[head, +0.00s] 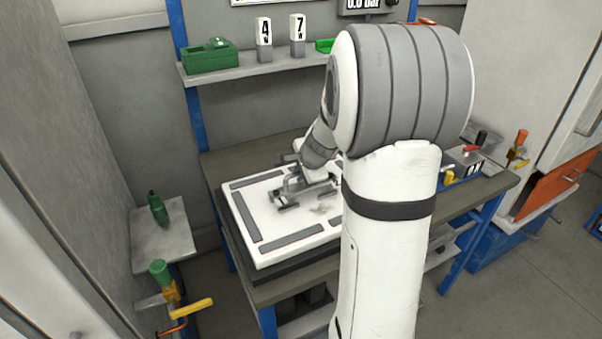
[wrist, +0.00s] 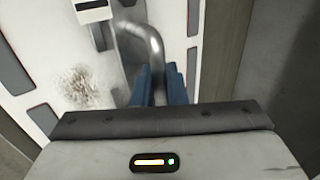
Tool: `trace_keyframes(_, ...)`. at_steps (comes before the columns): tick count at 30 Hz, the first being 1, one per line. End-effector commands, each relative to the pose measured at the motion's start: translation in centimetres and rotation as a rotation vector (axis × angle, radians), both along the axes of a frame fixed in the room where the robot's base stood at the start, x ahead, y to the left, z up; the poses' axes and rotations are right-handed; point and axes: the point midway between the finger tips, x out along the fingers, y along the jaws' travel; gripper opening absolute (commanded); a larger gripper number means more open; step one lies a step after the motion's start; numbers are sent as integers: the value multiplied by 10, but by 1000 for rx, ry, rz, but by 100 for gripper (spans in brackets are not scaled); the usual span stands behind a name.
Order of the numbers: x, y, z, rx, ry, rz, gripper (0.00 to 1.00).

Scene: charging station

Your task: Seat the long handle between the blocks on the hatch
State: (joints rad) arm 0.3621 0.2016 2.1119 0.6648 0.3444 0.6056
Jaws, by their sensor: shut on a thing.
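The hatch (head: 262,245) is a white panel with grey strips along its edges, lying on a bench. My gripper (wrist: 159,75) has its two blue fingers shut on the long handle (wrist: 147,38), a bent silver metal bar, in the wrist view. In the head view the handle (head: 296,187) shows small over the hatch, just below my wrist. A block with a white top and a dark face (wrist: 92,8) is at the top of the wrist view, left of the handle. My arm hides part of the hatch, and I cannot tell whether the handle touches the blocks.
A dark smudge (wrist: 80,85) marks the hatch. The bench (head: 240,160) has tools and a small box on its right end. A shelf (head: 270,68) behind holds a green box (head: 210,57) and numbered blocks. A side table (head: 165,238) with a green bottle stands left.

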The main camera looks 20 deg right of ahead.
Motion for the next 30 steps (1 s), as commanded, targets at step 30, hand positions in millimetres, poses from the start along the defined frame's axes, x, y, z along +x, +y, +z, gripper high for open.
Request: trace_keyframes(30,0,0,-10,-1,-1,-1,0)
